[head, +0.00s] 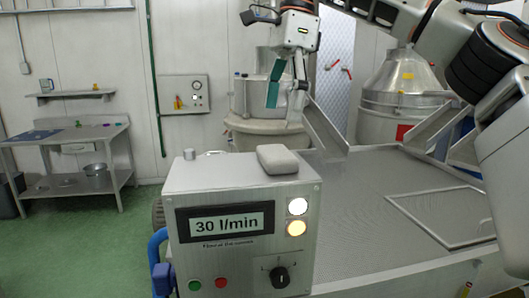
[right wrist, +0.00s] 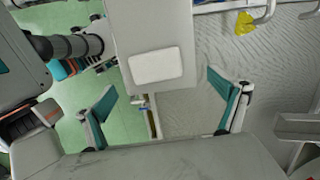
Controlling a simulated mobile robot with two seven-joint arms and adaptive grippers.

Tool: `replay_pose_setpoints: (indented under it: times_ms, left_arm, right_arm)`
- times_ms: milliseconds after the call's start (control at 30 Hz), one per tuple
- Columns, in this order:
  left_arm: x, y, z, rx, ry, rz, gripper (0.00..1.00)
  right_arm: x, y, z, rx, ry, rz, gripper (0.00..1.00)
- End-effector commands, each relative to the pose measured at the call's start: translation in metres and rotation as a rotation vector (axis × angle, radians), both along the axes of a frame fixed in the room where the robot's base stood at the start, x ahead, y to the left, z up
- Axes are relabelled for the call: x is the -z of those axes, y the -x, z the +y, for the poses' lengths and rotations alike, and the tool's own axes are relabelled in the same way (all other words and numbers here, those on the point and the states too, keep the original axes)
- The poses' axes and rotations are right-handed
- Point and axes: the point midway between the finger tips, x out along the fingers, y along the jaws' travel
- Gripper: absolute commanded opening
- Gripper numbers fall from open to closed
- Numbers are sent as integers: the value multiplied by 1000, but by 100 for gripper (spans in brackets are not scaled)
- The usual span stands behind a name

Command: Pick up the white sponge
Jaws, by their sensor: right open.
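The white sponge (head: 283,159) is a rounded block lying flat on top of the grey control box (head: 243,180), near its back right. In the right wrist view the sponge (right wrist: 157,66) lies on the box top, ahead of and between the spread fingers. My right gripper (head: 284,106) is open and empty, with teal finger pads. It hangs above and behind the sponge in the head view and does not touch it. The right gripper (right wrist: 162,84) also shows in the right wrist view. My left gripper is not seen.
The control box has a "30 l/min" display (head: 226,222), lit buttons and a black knob (head: 280,277). A wide grey mesh surface (head: 370,190) extends behind and right of it. Steel vessels (head: 400,85) stand behind. A steel table (head: 70,150) stands far left on open green floor.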

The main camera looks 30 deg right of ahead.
Motion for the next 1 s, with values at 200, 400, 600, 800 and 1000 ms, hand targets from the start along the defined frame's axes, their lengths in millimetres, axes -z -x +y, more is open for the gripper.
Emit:
replay_pose_setpoints:
  times_ms: [200, 400, 600, 800, 1000]
  left_arm:
    - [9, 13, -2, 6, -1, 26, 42]
    - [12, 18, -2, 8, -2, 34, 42]
    - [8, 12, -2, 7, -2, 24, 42]
    - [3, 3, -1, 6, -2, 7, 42]
    - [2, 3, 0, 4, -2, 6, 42]
  right_arm:
    - [21, 0, 3, -2, -1, 0, 96]
    - [46, 1, 6, -3, -1, 2, 96]
    - [70, 0, 10, -1, -1, 2, 96]
    - [76, 0, 11, 0, -1, -1, 96]
    - [75, 0, 11, 0, -1, -1, 75]
